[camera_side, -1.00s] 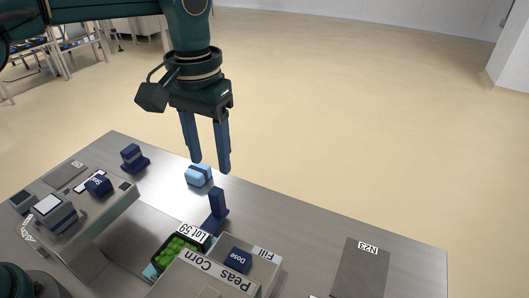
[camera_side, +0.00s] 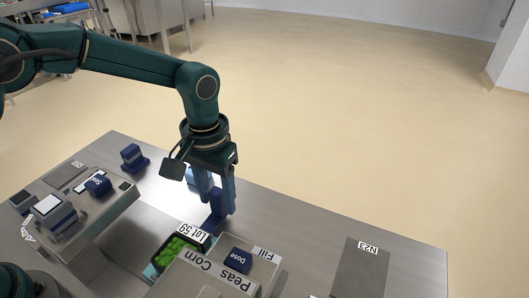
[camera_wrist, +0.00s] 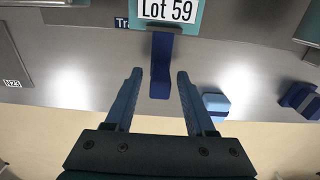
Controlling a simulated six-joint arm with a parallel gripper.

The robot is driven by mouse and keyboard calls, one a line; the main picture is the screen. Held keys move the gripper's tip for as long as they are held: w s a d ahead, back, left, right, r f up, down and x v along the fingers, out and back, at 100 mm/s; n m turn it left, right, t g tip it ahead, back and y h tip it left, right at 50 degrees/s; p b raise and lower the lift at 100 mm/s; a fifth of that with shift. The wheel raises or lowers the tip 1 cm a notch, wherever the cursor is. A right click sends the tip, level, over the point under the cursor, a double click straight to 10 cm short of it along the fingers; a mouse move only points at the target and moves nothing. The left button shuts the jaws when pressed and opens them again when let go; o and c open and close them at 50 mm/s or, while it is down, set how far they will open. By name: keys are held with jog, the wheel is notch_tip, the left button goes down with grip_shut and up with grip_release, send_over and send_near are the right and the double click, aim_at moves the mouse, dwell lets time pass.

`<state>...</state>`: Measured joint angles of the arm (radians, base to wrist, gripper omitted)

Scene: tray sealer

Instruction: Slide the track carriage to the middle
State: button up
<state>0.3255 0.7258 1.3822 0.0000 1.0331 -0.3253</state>
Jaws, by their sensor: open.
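The track carriage shows a teal edge (camera_side: 152,271) under a dark tray of green peas (camera_side: 176,249) tagged Lot 59, beside the filler box. A dark blue upright handle (camera_side: 214,221) stands at its far end. In the wrist view, the handle (camera_wrist: 161,66) lies between the two fingers, with a gap on each side. The teal carriage (camera_wrist: 203,12) shows at the top edge there, and a label behind the handle is partly hidden. My gripper (camera_side: 218,205) is open and low around the handle. It also shows open in the wrist view (camera_wrist: 159,76).
The filler box (camera_side: 225,272), marked Peas, Corn and Fill with a Dose button, stands right of the carriage. The sealer unit (camera_side: 100,225) is at left, with open track between. A light blue block (camera_wrist: 215,102) sits close beside a finger. A dark blue block (camera_side: 133,158) stands farther left.

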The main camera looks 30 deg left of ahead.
jog(key=shift+c, duration=0.3)
grip_shut()
jog(key=shift+a, duration=0.15)
jog(key=shift+a, duration=1.35)
jog(key=shift+o, duration=0.3)
grip_release()
